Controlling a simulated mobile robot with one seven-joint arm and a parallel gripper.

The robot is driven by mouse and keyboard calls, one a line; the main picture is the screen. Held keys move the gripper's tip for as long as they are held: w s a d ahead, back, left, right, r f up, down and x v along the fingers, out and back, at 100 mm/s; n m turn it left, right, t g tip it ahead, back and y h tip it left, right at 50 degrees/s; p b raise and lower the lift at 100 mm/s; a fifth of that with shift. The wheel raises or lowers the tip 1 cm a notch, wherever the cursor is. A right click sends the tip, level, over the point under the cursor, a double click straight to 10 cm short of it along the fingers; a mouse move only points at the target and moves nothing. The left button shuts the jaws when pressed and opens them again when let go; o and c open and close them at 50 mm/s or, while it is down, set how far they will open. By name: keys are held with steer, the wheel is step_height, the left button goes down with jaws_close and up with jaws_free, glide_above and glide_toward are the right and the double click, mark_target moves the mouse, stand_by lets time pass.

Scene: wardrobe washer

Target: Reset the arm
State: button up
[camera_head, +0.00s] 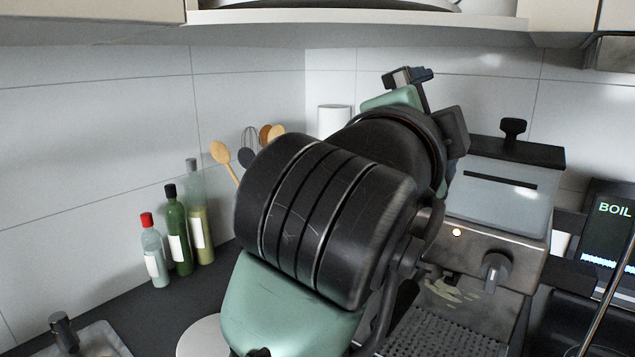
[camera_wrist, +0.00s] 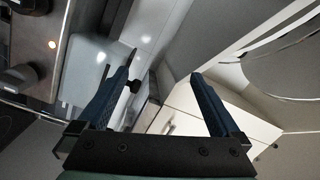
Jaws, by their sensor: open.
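My gripper (camera_wrist: 163,66) is open in the wrist view, its two dark blue fingers spread apart with nothing between them. In the head view my arm fills the middle, and my gripper (camera_head: 408,76) shows small at its far end, raised near the tiled back wall. There it appears above and left of the coffee machine (camera_head: 505,190). The arm hides part of the counter and part of the machine.
A wall shelf (camera_head: 360,24) runs above the arm. Several bottles (camera_head: 178,232) stand at the left, with wooden spoons (camera_head: 222,154) and a white roll (camera_head: 334,120) behind the arm. A dark BOIL display (camera_head: 608,235) is at the right.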

steer(key=s+a+r+n+t+y, duration=0.4)
steer(key=s+a+n+t, duration=0.2)
steer(key=n, duration=0.3)
steer(key=s+a+r+n+t+y, duration=0.45)
steer(key=s+n, duration=0.25)
steer(key=n, duration=0.2)
step_height(320, 180, down, 11)
steer(key=a+n+t+b, duration=0.1)
steer(key=a+n+b, duration=0.1)
steer(key=b, duration=0.8)
step_height(320, 180, up, 19)
steer(key=p, duration=1.8)
steer(key=shift+s+d+y+p, duration=0.2)
steer(key=shift+s+y+p, duration=0.15)
steer(key=shift+y, duration=0.1)
